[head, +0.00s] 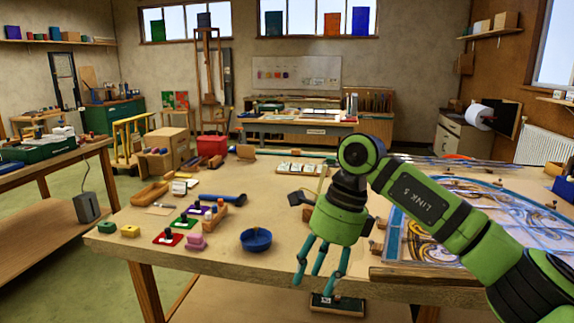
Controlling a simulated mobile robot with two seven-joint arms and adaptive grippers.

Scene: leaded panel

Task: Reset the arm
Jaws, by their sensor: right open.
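My right gripper (318,274) hangs from the green right arm, which comes in from the right. Its teal fingers point down near the table's front edge, spread apart, with nothing visible between them. A dark block-like object (338,305) lies just below the fingers; I cannot tell what it is. The leaded panel (450,225) lies on the right of the table, partly hidden behind my right arm. My left gripper is not in view.
The wooden table (240,285) carries a blue bowl (256,240), coloured blocks (170,237), a dark-handled tool (225,198) and small wooden trays (150,193) on its left half. The tabletop between the bowl and the gripper is bare. A cardboard box (166,146) stands behind.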

